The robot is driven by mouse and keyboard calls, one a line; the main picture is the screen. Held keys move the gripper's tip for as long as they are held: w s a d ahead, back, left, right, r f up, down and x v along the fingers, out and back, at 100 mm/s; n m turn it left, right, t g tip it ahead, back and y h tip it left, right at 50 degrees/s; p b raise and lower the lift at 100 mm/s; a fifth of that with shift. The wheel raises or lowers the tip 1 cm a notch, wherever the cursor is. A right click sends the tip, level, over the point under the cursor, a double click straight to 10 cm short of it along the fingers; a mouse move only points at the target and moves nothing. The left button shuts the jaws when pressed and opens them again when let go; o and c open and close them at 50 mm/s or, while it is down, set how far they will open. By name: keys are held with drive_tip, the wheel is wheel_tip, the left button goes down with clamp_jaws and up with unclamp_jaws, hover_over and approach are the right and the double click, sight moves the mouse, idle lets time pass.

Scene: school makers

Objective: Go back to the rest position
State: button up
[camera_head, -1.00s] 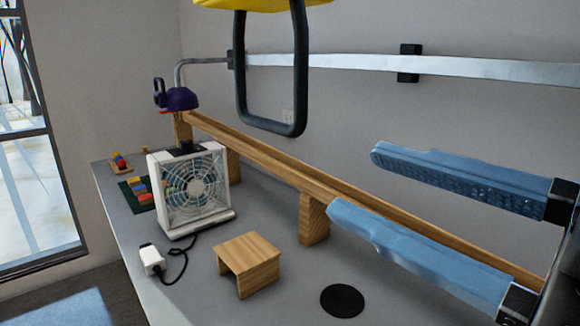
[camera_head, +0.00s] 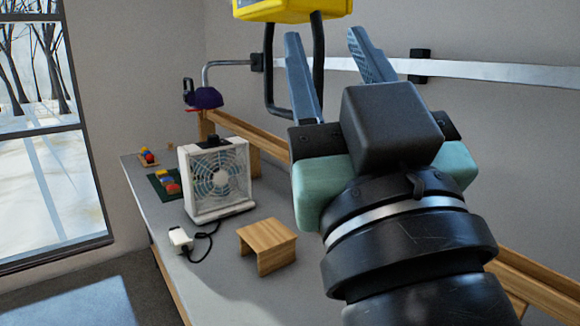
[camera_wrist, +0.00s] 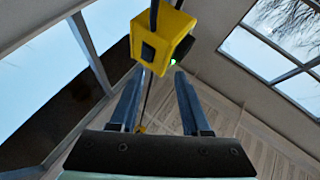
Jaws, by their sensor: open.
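My gripper (camera_head: 335,72) is raised above the table at the right of the head view. Its two blue fingers point up and stand apart with nothing between them. In the wrist view the fingers (camera_wrist: 157,100) are also apart and empty. A yellow block-shaped thing (camera_head: 290,8) with a black loop handle (camera_head: 268,75) hangs at the top of the head view. The yellow thing (camera_wrist: 160,38) also shows past the fingertips in the wrist view. I cannot tell how close it is to them.
The grey table (camera_head: 215,265) holds a white fan (camera_head: 217,180), a small wooden stool (camera_head: 267,245), a white plug (camera_head: 180,240) and colored blocks (camera_head: 166,181). A wooden beam (camera_head: 245,130) runs along the back. A metal rail (camera_head: 520,75) is on the wall. A window (camera_head: 45,150) is at left.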

drive_tip(key=s+a+r+m+t+h, duration=0.3)
drive_tip(key=s+a+h, duration=0.1)
wheel_tip(320, 180, up, 20)
drive_tip(key=d+p, duration=0.1)
drive_tip(key=p, duration=1.9)
drive_tip(key=shift+f, duration=0.15)
drive_tip(key=shift+f, duration=0.1)
